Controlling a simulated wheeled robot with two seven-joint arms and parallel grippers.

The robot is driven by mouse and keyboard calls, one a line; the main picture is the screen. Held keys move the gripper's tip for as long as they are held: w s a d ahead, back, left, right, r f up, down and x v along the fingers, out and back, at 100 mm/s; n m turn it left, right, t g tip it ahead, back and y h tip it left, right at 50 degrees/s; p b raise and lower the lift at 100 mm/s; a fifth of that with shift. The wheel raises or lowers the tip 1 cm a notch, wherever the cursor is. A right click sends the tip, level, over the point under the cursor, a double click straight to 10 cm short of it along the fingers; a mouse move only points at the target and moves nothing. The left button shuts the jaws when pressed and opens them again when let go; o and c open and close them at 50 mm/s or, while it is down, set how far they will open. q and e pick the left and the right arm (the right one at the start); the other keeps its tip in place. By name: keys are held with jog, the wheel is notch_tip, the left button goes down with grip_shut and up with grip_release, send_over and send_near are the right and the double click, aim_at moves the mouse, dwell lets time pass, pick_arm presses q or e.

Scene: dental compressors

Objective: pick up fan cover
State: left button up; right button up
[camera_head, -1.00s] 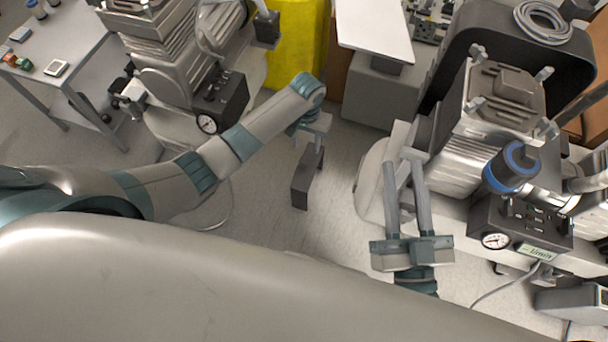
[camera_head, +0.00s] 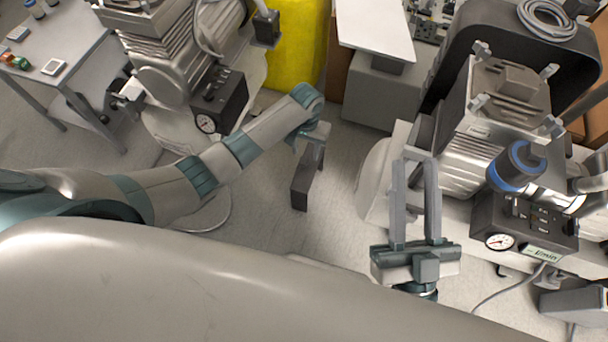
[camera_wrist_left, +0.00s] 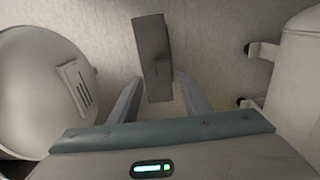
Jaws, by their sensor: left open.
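A narrow, dark grey box-like piece (camera_head: 306,185) is below my left gripper (camera_head: 312,140) in the head view. In the left wrist view the grey piece (camera_wrist_left: 152,48) reaches from between the two fingers to beyond their tips, with a gap on each side. I cannot tell whether it is the fan cover or whether it touches the floor. My left gripper (camera_wrist_left: 157,84) is open. My right gripper (camera_head: 414,165) has its two long grey fingers apart, with nothing seen between them, beside the right compressor (camera_head: 505,95).
A left compressor (camera_head: 160,70) stands behind my left arm. A yellow bin (camera_head: 298,45) and a grey cabinet (camera_head: 382,92) are at the back. A side table (camera_head: 75,45) is at the far left. Bare floor (camera_head: 335,225) lies between the compressors.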

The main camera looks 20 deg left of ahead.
aim_at(303, 161)
pick_arm(q)
jog(key=f, duration=0.1)
jog(key=f+b, duration=0.2)
jog(key=f, duration=0.1)
jog(key=shift+s+a, duration=0.2)
jog(key=shift+a, duration=0.15)
jog(key=shift+f, duration=0.35)
pick_arm(e)
jog(key=d+r+t, duration=0.1)
jog(key=r+t, duration=0.1)
jog(key=r, duration=0.1)
jog(key=d+r+t, duration=0.1)
jog(key=r, duration=0.1)
jog(key=shift+w+d+t, duration=0.15)
jog(key=shift+d+t, duration=0.15)
jog(key=shift+d, duration=0.05)
pick_arm(q)
grip_shut()
